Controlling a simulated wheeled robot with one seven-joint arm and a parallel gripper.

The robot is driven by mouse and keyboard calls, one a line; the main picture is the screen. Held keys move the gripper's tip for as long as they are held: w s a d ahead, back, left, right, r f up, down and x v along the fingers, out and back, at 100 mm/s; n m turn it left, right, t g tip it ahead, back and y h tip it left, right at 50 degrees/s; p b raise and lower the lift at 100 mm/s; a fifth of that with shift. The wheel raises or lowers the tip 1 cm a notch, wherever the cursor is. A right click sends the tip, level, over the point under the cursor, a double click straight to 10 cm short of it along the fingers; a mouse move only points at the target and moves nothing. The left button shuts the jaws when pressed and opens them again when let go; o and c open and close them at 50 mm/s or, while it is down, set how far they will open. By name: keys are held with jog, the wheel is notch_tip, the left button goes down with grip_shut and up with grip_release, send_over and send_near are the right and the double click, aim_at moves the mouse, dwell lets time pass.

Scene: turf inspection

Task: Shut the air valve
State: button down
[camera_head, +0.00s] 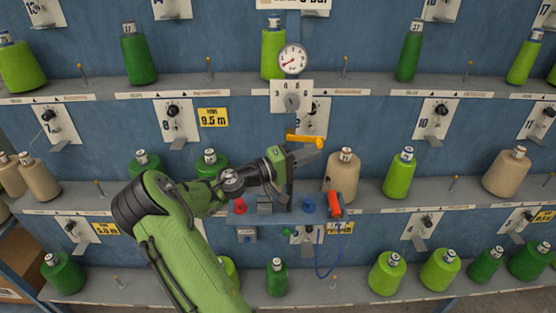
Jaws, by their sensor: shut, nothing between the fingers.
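The air valve shows as a yellow-orange lever (306,139) that lies roughly level, its long end toward the right. Its body is partly hidden behind my arm's end. A round white pressure gauge (292,59) sits above it, over a pale plate with a grey knob (291,101). My gripper (316,154) is shut and empty, its dark fingers pointing right just below the lever. I cannot tell whether they touch the lever.
Grey shelves carry green and tan thread cones, including a tan cone (342,177) just right of my gripper. Below is a small blue shelf (250,217) with a red button (240,205), a blue knob (308,205) and a red-orange tool (335,204) with a blue hose.

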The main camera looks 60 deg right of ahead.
dwell(0.4)
jog(key=w+a+f+b, duration=0.4)
jog(key=w+a+f, duration=0.3)
jog(key=shift+a+f, duration=0.25)
jog(key=shift+a, duration=0.05)
dwell(0.4)
